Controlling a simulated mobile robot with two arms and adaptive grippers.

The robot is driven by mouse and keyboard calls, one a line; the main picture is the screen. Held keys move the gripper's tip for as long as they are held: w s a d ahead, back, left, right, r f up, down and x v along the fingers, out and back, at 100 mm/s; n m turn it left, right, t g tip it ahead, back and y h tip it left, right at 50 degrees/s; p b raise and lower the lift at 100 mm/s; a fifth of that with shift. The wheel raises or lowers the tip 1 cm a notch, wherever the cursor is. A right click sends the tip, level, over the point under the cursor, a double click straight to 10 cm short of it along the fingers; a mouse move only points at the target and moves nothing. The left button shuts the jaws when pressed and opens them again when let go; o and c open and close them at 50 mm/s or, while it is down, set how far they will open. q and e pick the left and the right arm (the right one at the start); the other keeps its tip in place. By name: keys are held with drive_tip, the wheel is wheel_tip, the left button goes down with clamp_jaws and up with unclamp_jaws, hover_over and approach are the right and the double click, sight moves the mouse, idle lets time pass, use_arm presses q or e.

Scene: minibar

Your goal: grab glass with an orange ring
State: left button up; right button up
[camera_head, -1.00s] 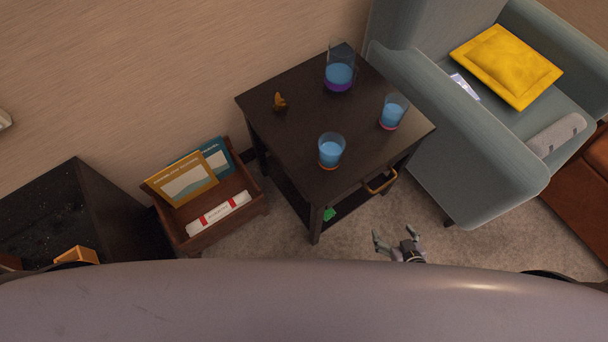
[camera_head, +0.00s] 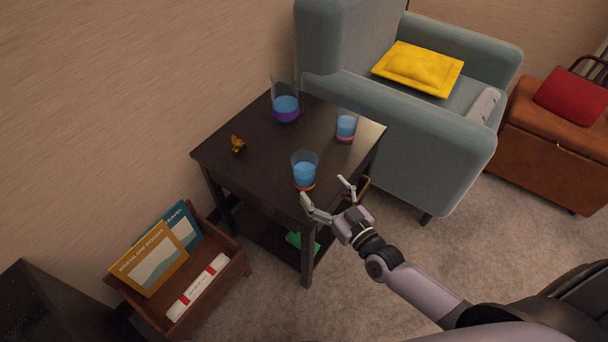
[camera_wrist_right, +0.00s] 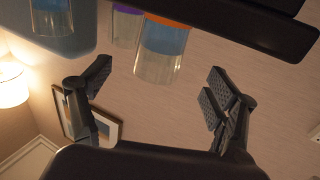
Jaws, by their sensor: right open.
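The glass with an orange ring (camera_head: 305,171) holds blue liquid and stands upright near the front corner of the dark side table (camera_head: 270,150). My right gripper (camera_head: 325,192) is open and empty at the table's front edge, just in front of this glass and apart from it. In the right wrist view, which looks upside down, the orange-ringed glass (camera_wrist_right: 163,42) shows beyond and between the spread fingers (camera_wrist_right: 155,85). My left gripper is not in view.
A glass with a pinkish-red ring (camera_head: 346,126) stands behind to the right. A grey-blue armchair (camera_head: 430,150) flanks the table.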

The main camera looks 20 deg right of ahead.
sight(312, 178)
drive_tip(key=x, duration=0.3)
drive_tip(key=shift+w+a, duration=0.15)
drive_tip(key=shift+w, duration=0.2)
drive_tip(key=b+x, duration=0.1)
drive_tip(key=x, duration=0.4)
drive_tip(key=shift+f, duration=0.15)
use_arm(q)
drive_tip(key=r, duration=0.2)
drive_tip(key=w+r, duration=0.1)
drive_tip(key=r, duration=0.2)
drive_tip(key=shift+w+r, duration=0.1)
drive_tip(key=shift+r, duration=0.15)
use_arm(e)
drive_tip(key=shift+c, duration=0.2)
drive_tip(key=c, duration=1.4)
drive_tip(key=shift+c, duration=0.6)
drive_tip(key=shift+r, duration=0.2)
